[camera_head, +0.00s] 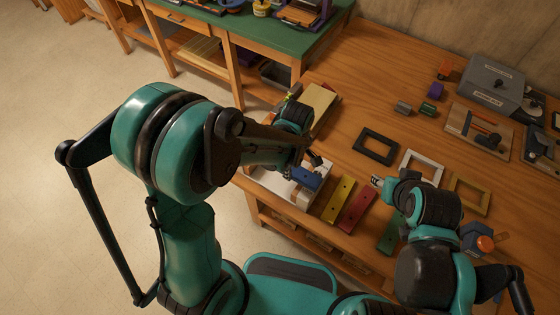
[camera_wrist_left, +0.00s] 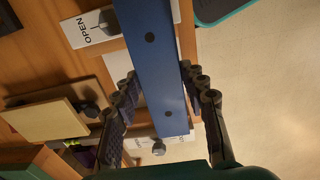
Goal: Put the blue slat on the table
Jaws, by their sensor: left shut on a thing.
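The blue slat (camera_head: 306,178) is a flat bar with dark holes. In the left wrist view the slat (camera_wrist_left: 152,52) runs between the two fingers of my left gripper (camera_wrist_left: 166,92). In the head view my left gripper (camera_head: 314,162) is shut on the slat over a white fixture at the table's near left edge. I cannot tell whether the slat touches the fixture. The wooden table (camera_head: 395,140) extends to the right. My right gripper (camera_head: 378,182) is above the table, right of the slats; its fingers are too small to read.
Yellow (camera_head: 338,201), red (camera_head: 357,211) and green (camera_head: 391,234) slats lie right of the blue one. The white fixture (camera_head: 268,180) carries an OPEN label in the wrist view (camera_wrist_left: 93,27). Black (camera_head: 375,148), white (camera_head: 422,166) and yellow (camera_head: 468,194) frames lie farther back.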

